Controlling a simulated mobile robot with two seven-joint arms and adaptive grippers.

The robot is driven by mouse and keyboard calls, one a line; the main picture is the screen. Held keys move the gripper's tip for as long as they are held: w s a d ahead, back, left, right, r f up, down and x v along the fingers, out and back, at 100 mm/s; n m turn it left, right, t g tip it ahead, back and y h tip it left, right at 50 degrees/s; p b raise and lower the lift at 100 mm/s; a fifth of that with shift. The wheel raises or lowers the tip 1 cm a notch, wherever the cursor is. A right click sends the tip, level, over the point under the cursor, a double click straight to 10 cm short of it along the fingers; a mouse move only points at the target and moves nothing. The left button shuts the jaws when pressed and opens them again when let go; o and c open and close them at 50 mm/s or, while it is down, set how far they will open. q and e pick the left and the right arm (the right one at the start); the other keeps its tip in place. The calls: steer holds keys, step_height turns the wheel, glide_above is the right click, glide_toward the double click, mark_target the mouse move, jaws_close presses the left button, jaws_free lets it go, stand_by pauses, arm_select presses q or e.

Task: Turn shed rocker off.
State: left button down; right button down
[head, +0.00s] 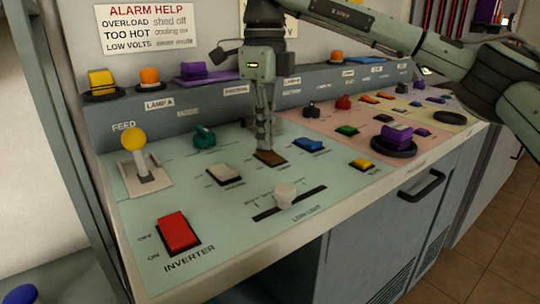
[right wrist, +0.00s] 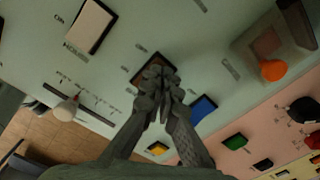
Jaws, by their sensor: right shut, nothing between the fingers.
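My right gripper (head: 267,148) is shut and empty, pointing down at a brown rocker (head: 271,158) in the middle of the pale green panel. In the right wrist view its fingertips (right wrist: 158,73) cover part of this brown rocker (right wrist: 146,60); I cannot tell whether they touch it. The label beside it is too small to read, so I cannot confirm it is the shed rocker. A white rocker (head: 225,174) lies to its left and a blue rocker (head: 310,145) to its right. My left gripper is not in view.
A red inverter rocker (head: 178,232), a white slider knob (head: 285,195), a yellow-balled feed lever (head: 134,140) and a green knob (head: 204,137) stand on the panel. A yellow button (head: 363,163) and a purple knob (head: 396,136) are further right.

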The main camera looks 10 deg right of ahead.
steer(key=shift+f, duration=0.35)
step_height(320, 180, up, 7)
steer(key=p, duration=0.5)
steer(key=shift+r+p, duration=0.1)
steer(key=shift+p, duration=0.2)
stand_by(0.4)
